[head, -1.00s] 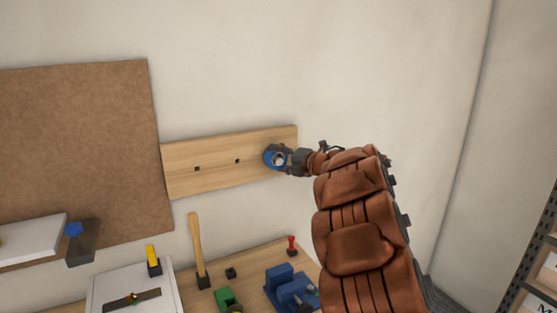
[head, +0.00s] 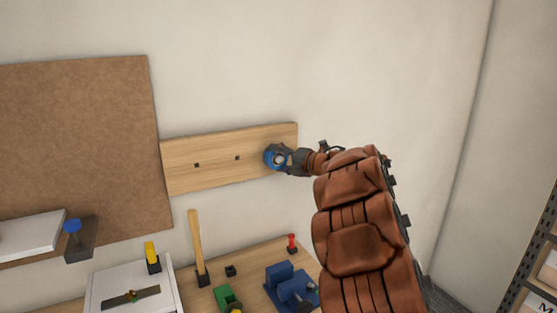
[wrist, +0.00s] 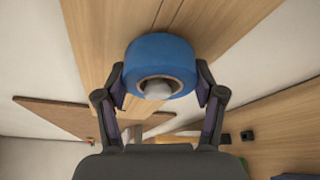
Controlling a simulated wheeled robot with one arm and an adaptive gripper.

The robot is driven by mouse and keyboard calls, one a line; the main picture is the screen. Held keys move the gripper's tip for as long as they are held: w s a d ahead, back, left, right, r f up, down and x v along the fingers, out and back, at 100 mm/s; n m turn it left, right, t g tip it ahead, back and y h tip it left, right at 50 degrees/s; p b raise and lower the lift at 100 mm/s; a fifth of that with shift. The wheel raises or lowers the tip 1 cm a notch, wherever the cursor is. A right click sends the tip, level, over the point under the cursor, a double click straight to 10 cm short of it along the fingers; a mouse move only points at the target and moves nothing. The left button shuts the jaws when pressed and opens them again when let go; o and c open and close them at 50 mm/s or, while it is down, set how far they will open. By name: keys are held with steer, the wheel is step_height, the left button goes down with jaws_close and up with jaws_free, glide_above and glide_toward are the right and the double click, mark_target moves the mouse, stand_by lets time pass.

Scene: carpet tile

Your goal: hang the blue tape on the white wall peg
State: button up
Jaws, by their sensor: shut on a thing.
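The blue tape (head: 269,157) is a thick ring at the right end of the wooden wall board (head: 215,168). My gripper (head: 284,159) is shut on it from the right; in the wrist view its two fingers (wrist: 160,82) grip opposite sides of the blue tape (wrist: 160,52). A whitish rounded end, seemingly the white wall peg (wrist: 158,93), shows inside the tape's hole, so the ring appears to be around the peg. How far along the peg the tape sits is hidden.
Two small dark square marks (head: 237,158) are on the board to the left. A brown panel (head: 80,150) is farther left. Below are a bench with a wooden-handled hammer (head: 195,240), a blue vise-like tool (head: 290,285) and a white box (head: 105,290). The wall above is bare.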

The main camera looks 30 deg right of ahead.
steer(key=shift+f, duration=0.15)
steer(key=o, duration=1.5)
steer(key=v, duration=1.2)
steer(key=shift+w, duration=0.1)
